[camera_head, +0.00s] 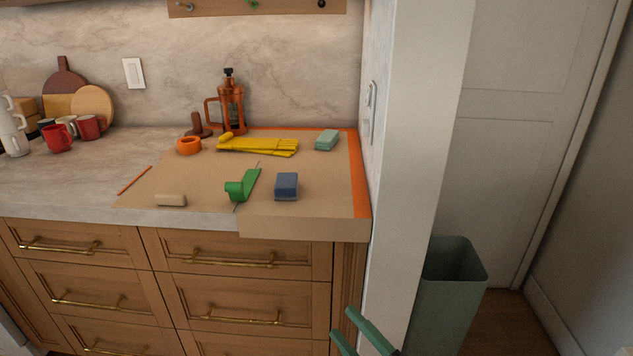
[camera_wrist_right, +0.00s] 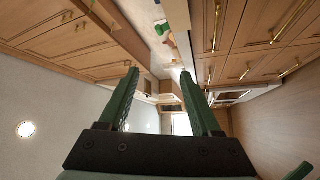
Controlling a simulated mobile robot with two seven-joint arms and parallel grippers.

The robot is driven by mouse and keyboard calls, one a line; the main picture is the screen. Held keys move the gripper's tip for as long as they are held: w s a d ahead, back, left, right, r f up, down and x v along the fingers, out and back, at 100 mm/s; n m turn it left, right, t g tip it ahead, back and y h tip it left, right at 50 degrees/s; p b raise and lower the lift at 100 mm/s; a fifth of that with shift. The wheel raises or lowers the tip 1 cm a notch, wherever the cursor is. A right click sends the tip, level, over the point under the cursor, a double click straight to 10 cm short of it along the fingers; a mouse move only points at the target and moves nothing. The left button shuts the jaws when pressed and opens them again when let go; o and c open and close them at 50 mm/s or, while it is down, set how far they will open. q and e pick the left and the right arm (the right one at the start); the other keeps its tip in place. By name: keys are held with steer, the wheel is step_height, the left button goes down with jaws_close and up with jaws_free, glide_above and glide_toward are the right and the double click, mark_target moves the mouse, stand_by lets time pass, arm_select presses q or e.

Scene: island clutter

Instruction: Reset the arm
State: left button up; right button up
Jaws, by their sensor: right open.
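My right gripper (camera_head: 357,328) shows at the bottom of the head view, low in front of the drawers and beside the white wall end. Its two green fingers are apart with nothing between them. The right wrist view also shows the open fingers (camera_wrist_right: 160,95), with the cabinets and counter beyond them, tilted in the picture. The gripper is clear of the counter and touches nothing that I can see.
The counter (camera_head: 70,190) holds a green tape dispenser (camera_head: 242,186), a blue block (camera_head: 286,186), yellow gloves (camera_head: 258,146), an orange tape roll (camera_head: 189,145) and red mugs (camera_head: 57,139). A green bin (camera_head: 447,300) stands right of the white wall end (camera_head: 412,150).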

steer(key=s+d+f+m+g+h+b, duration=0.1)
steer(key=s+d+f+m+g+h, duration=0.15)
steer(key=s+f+m, duration=0.45)
steer(key=s+d+f+m+g+h+b, duration=0.1)
steer(key=s+d+f+m+g+h, duration=0.25)
steer(key=f, duration=0.55)
steer(key=s+d+f+m+g+h+b, duration=0.1)
steer(key=s+d+f+m+h, duration=0.15)
steer(key=f+m, duration=0.6)
arm_select(q)
step_height(320, 180, up, 8)
steer(key=s+a+p, duration=0.1)
steer(key=a+p, duration=0.1)
steer(key=p, duration=1.2)
steer(key=shift+s+a+y, duration=0.25)
steer(key=shift+s+y, duration=0.05)
arm_select(e)
steer(key=s+d+r+h, duration=0.1)
steer(key=s+d+r, duration=0.1)
steer(key=r, duration=0.7)
steer(key=shift+s+d+r+m+h, duration=0.2)
steer(key=shift+s+d+m+h, duration=0.15)
steer(key=shift+s, duration=0.35)
arm_select(q)
steer(key=shift+f, duration=0.1)
